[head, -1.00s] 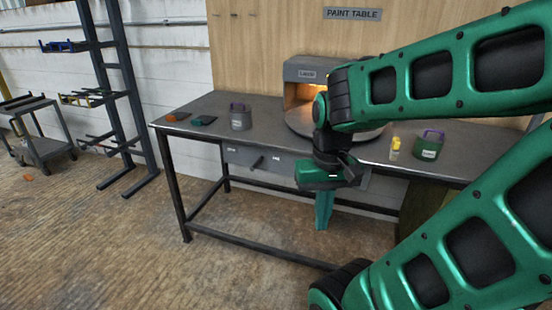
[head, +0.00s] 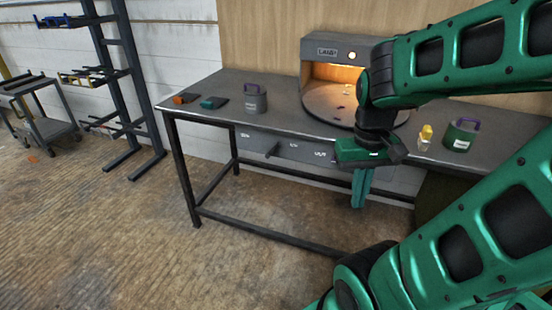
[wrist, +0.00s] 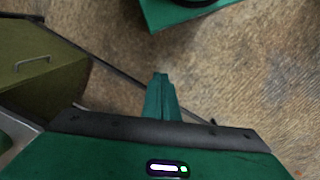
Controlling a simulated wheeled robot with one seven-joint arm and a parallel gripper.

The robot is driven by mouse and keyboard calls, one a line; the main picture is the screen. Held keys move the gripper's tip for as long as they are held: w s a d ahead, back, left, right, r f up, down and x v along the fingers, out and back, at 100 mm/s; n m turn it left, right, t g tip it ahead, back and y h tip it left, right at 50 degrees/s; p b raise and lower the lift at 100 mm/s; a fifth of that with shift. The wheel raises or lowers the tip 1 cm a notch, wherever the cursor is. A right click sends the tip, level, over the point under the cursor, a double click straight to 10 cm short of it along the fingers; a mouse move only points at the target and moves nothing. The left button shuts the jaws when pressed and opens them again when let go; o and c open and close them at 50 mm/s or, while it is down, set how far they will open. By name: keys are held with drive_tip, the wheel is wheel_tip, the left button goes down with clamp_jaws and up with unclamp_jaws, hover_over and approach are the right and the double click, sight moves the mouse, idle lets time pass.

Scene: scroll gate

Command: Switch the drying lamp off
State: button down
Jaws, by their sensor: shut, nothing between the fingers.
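The drying lamp (head: 328,51) is a grey hood labelled LAMP at the back of the paint table. Its inside glows orange, so it is lit. A small round pale knob or light (head: 352,56) is on its front, right of the label. A round turntable (head: 325,100) sits under the hood, partly hidden by my arm. My gripper (head: 360,200) points down in front of the table's front edge, apart from the lamp. Its green fingers are together and empty; they also show in the wrist view (wrist: 161,82) above the floor.
The table (head: 215,90) bears a grey pot (head: 254,100), a yellow-capped bottle (head: 425,138), a green pot (head: 459,135) and two small flat items. Its front panel has a dark lever (head: 272,150) and small labels. A rack and cart stand left. An olive cabinet (wrist: 40,70) is nearby.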

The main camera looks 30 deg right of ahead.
drive_tip(key=w+d+f+n+g+h, duration=0.2)
drive_tip(key=w+d+f+n+h, duration=1.05)
drive_tip(key=w+f+n, duration=0.4)
drive_tip(key=w+a+f+n+t, duration=0.3)
drive_tip(key=w+a+n+t, duration=0.2)
drive_tip(key=n, duration=0.9)
drive_tip(key=w+a+f+n+t, duration=0.3)
drive_tip(key=w+a+n+t, duration=0.2)
drive_tip(key=w+n+t, duration=0.7)
drive_tip(key=shift+w+n+t, duration=0.3)
drive_tip(key=shift+w+n, duration=0.35)
drive_tip(key=shift+n, duration=0.5)
drive_tip(key=shift+d, duration=0.1)
